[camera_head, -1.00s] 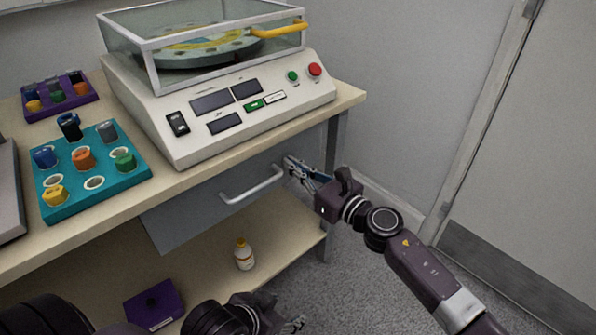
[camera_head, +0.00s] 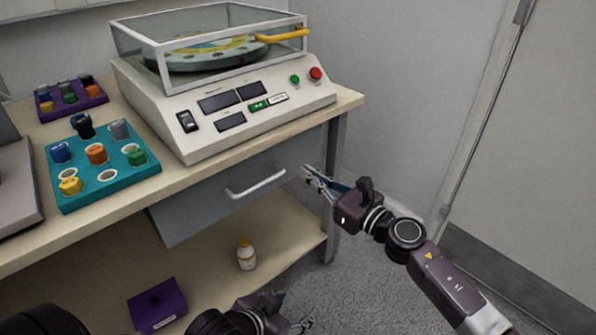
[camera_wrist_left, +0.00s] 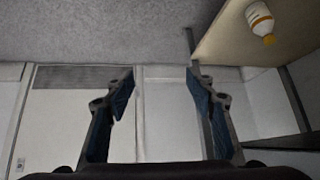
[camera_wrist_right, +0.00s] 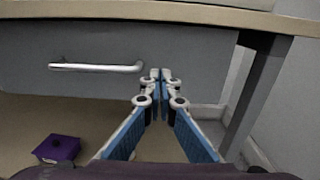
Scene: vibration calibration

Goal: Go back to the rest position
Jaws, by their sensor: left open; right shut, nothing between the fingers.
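My right gripper (camera_head: 318,180) is shut and empty, in the air just right of the drawer handle (camera_head: 256,183) in the head view. In the right wrist view its fingertips (camera_wrist_right: 155,76) meet, and the handle (camera_wrist_right: 97,67) shows to their left. My left gripper (camera_head: 296,310) is low at the bottom of the head view, beyond the lower shelf's front edge. In the left wrist view its fingers (camera_wrist_left: 160,85) are wide apart with nothing between them.
The bench (camera_head: 350,101) carries a calibration machine (camera_head: 205,143), a teal tray (camera_head: 76,200) and a purple tray (camera_head: 84,104) with coloured pieces. A bottle (camera_head: 247,257) and purple box (camera_head: 157,305) are on the lower shelf (camera_head: 205,262). The floor (camera_head: 385,280) at right is clear.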

